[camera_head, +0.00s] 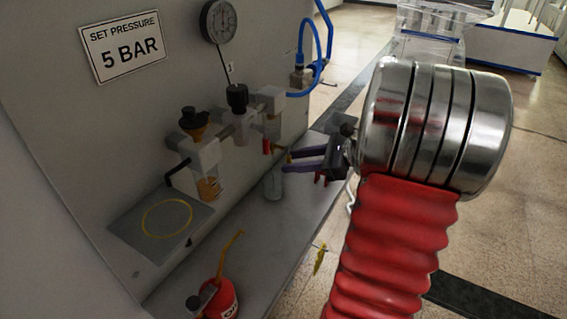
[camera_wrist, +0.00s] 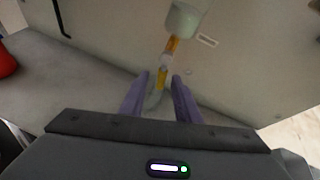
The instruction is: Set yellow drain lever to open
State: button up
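The yellow drain lever (camera_wrist: 162,78) hangs below a pale bowl (camera_wrist: 185,18) in the wrist view, with an orange-yellow piece (camera_wrist: 172,43) and a whitish fitting (camera_wrist: 166,61) above it. The lever's lower end shows between the purple fingers of my gripper (camera_wrist: 160,88). The fingers are apart, with a gap visible on each side. I cannot tell whether either finger touches it. In the head view a small yellow piece (camera_head: 277,150) shows just left of my gripper (camera_head: 287,161), below the wall fittings.
A grey cup (camera_head: 273,186) stands on the shelf (camera_head: 300,212) below my gripper. A red oil can (camera_head: 219,298) with a yellow spout stands nearer. The panel carries a gauge (camera_head: 221,20), a regulator (camera_head: 240,118) and a "SET PRESSURE 5 BAR" sign (camera_head: 123,46). Blue hoses (camera_head: 318,67) run behind.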

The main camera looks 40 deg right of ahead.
jog(key=v, duration=0.8)
jog(key=shift+s+f, duration=0.1)
jog(key=shift+s, duration=0.1)
dwell(0.3)
